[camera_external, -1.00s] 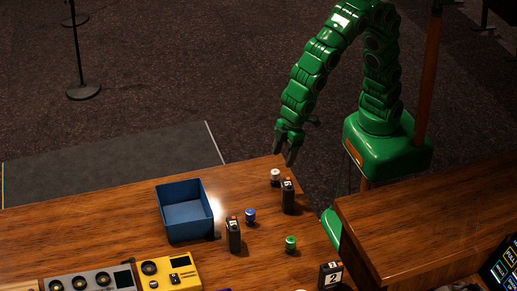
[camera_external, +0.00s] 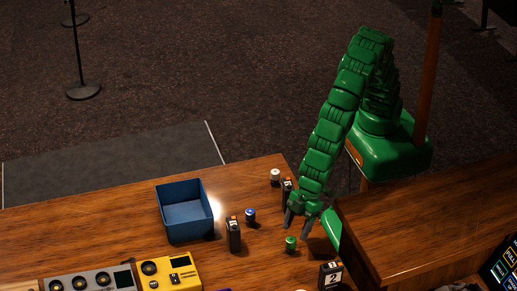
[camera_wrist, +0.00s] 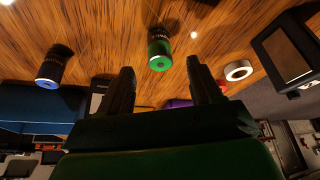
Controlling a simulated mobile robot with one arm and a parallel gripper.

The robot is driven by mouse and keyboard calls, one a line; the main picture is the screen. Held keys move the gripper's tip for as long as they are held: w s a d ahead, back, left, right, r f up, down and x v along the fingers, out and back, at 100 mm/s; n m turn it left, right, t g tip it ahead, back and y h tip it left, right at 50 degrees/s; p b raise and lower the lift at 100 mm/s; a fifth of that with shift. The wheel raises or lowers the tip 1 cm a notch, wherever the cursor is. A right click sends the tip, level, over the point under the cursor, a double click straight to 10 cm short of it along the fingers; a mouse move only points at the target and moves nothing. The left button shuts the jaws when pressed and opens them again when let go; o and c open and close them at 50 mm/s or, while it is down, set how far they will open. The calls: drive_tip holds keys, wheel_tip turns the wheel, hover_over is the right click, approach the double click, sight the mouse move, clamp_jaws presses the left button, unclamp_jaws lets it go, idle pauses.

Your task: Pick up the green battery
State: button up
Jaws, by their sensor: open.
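The green battery (camera_external: 291,243) stands upright on the wooden desk, right of the blue battery. In the wrist view the green battery (camera_wrist: 159,50) shows beyond my fingertips, near the middle between them and apart from both. My gripper (camera_external: 300,226) is open and empty. In the external view it hangs just above and behind the green battery, with its fingers pointing down. Both dark fingers of my gripper (camera_wrist: 158,80) also show in the wrist view.
A blue battery (camera_external: 250,215) and a dark box-shaped battery (camera_external: 234,236) stand to the left. A white battery (camera_external: 275,175) and another dark box (camera_external: 287,189) are behind. A box marked 2 (camera_external: 330,275) is front right. A blue bin (camera_external: 172,222) is at left; a raised wooden ledge (camera_external: 400,225) is right.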

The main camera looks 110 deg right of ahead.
sight(293, 241)
drive_tip(key=shift+x, duration=3.6)
drive_tip(key=shift+w, duration=0.1)
drive_tip(key=shift+r, duration=0.1)
drive_tip(key=c, duration=1.1)
